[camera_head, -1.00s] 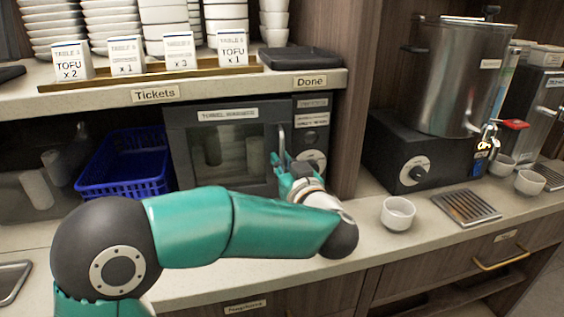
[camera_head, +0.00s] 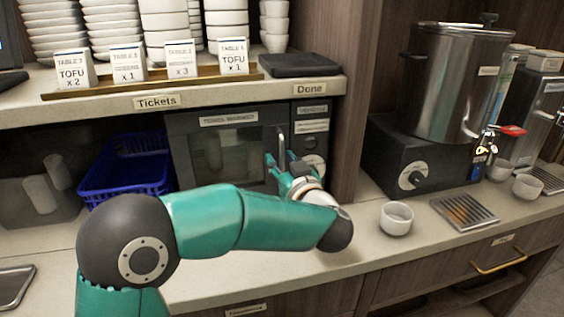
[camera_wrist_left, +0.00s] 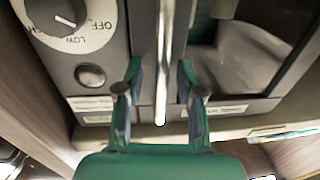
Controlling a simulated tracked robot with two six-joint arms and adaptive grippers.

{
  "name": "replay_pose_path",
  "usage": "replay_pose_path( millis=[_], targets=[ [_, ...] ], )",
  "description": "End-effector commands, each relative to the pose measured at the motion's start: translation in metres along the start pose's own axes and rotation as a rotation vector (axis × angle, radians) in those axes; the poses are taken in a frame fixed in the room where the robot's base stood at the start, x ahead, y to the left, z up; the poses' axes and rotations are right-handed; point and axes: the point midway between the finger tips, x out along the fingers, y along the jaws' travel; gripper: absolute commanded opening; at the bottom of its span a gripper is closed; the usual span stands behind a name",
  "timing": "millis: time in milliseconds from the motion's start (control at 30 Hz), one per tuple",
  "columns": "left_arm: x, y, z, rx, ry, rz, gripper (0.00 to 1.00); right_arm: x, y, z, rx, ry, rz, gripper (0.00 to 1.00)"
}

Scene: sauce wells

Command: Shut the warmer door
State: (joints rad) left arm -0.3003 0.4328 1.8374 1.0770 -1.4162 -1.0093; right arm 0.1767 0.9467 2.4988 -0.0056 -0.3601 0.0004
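The warmer (camera_head: 309,113) is a dark box under the shelf. Its windowed door (camera_head: 183,150) looks flush or nearly flush with the front; I cannot tell whether a small gap remains. The upright metal door handle (camera_head: 282,142) is at the door's right edge, beside the control panel. My left gripper (camera_head: 279,160) is at the handle's lower part. In the left wrist view the open left gripper (camera_wrist_left: 160,92) has one finger on each side of the handle (camera_wrist_left: 166,45), with gaps between. The dial (camera_wrist_left: 62,15) is left of it there. My right gripper is not in view.
A blue basket (camera_head: 125,180) is left of the warmer. A wooden post (camera_head: 352,100) stands to its right. A white bowl (camera_head: 396,218) and a drip tray (camera_head: 465,212) sit on the counter right of my arm. Ticket cards (camera_head: 180,66) stand on the shelf above.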

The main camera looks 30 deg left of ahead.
Motion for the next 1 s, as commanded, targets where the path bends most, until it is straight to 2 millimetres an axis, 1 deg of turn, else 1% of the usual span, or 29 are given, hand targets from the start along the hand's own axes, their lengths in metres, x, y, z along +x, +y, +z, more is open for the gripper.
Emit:
replay_pose_path(
  millis=[133, 267, 500, 700, 833, 1000],
  targets=[
    [-0.006, 0.001, 0.000, 0.000, -0.001, 0.002, 0.37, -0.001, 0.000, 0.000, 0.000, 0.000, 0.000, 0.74],
    [-0.022, 0.001, 0.000, 0.000, 0.000, 0.004, 0.37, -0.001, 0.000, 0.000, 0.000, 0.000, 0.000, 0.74],
    [-0.070, 0.002, 0.000, 0.000, 0.001, 0.006, 0.37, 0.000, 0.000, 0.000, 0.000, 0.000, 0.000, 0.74],
    [-0.104, 0.001, 0.001, 0.000, 0.000, 0.004, 0.37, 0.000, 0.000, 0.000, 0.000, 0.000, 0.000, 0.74],
    [-0.116, 0.001, 0.001, 0.000, 0.001, 0.002, 0.37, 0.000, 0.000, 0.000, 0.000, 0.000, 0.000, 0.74],
    [-0.120, 0.000, 0.001, 0.000, 0.000, -0.001, 0.37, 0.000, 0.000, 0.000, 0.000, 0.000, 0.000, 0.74]
  ],
)
